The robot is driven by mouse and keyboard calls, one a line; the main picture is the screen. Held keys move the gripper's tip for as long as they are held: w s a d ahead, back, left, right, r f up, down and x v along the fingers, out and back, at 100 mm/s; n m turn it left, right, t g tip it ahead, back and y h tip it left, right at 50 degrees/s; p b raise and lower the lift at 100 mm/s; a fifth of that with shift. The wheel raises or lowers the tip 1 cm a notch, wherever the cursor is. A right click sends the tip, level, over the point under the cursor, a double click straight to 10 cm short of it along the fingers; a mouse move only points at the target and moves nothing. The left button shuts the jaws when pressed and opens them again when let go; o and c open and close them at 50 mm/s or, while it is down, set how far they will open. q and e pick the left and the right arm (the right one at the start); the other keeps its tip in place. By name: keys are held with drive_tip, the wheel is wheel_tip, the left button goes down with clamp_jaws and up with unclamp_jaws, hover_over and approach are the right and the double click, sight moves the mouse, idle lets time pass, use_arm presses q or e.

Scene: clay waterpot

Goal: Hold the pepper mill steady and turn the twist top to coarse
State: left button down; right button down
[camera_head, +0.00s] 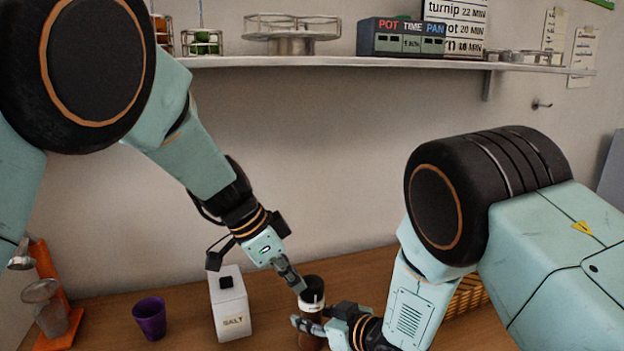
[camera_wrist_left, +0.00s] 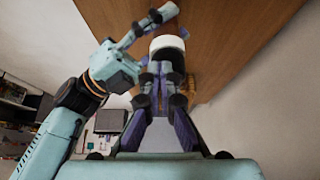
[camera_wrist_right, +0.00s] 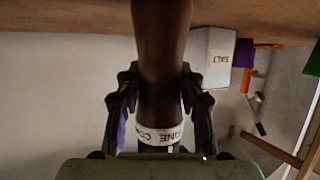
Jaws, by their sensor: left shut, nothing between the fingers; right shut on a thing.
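The pepper mill (camera_head: 312,288) stands on the wooden counter, with a dark top, a white band and a brown body. My right gripper (camera_head: 316,323) is shut on the mill's body below the band, one finger on each side. My left gripper (camera_head: 298,286) is shut and empty, its fingertips beside the dark top. In the left wrist view its fingers (camera_wrist_left: 160,72) cover part of the top; whether they touch it is unclear.
A white salt box (camera_head: 230,305) and a purple cup (camera_head: 150,318) stand left of the mill. An orange stand (camera_head: 50,290) is farther left. A woven basket (camera_head: 466,296) is partly behind my right arm. A shelf (camera_head: 380,61) runs above.

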use_arm(q)
drive_tip(key=shift+s+a, duration=0.1)
drive_tip(key=shift+a, duration=0.05)
drive_tip(key=shift+s+a, duration=0.1)
drive_tip(key=shift+a, duration=0.05)
wheel_tip(320, 180, up, 6)
idle(0.5)
use_arm(e)
drive_tip(key=c, duration=0.7)
unclamp_jaws()
drive_tip(key=shift+c, duration=0.2)
